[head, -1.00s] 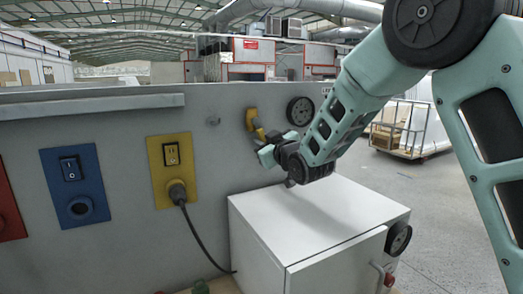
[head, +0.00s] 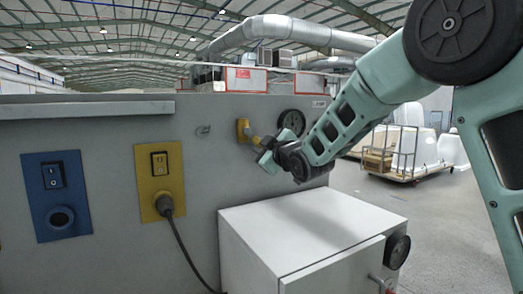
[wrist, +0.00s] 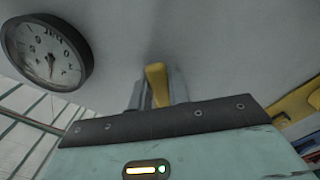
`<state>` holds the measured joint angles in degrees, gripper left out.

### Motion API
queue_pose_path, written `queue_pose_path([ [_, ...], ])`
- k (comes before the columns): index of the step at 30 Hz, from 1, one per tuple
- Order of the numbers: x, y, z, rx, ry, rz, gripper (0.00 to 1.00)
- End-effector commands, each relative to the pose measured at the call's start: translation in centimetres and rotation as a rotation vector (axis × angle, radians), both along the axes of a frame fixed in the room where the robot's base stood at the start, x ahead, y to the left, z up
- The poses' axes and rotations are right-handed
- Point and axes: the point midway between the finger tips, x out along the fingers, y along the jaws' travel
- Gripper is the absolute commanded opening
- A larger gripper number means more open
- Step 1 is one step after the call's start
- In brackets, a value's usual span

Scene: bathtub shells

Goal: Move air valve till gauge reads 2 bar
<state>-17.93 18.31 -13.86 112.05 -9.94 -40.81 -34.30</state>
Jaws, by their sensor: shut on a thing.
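The yellow air valve (head: 243,130) sits on the grey panel in the head view, just left of the round black-rimmed gauge (head: 292,122). My gripper (head: 262,150) is at the valve, shut on its yellow handle. In the wrist view the handle (wrist: 156,78) stands between the two fingers of my gripper (wrist: 157,92), which hide its sides. The gauge dial (wrist: 45,52) shows at the upper left there, tilted. Its dark needle points toward the bottom of the picture, but the numbers are too blurred to read surely.
A white cabinet (head: 310,225) with a second dial on its side stands below my arm. A yellow socket plate (head: 160,180) with a plugged-in cable and a blue socket plate (head: 57,195) are on the panel at left. Open floor lies at right.

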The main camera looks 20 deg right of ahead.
Motion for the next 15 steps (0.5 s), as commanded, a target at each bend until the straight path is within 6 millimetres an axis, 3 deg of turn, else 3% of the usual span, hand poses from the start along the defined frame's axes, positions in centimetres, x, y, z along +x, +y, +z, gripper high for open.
queue_pose_path([
  [5, -0.03, 0.03, -0.08, 0.000, 0.003, 0.000, 0.00],
  [6, -0.03, 0.03, -0.08, 0.000, 0.003, 0.000, 0.23],
  [8, -0.03, 0.03, -0.08, 0.000, 0.003, 0.000, 0.40],
  [15, -0.02, 0.02, -0.04, 0.002, 0.002, 0.000, 0.40],
])
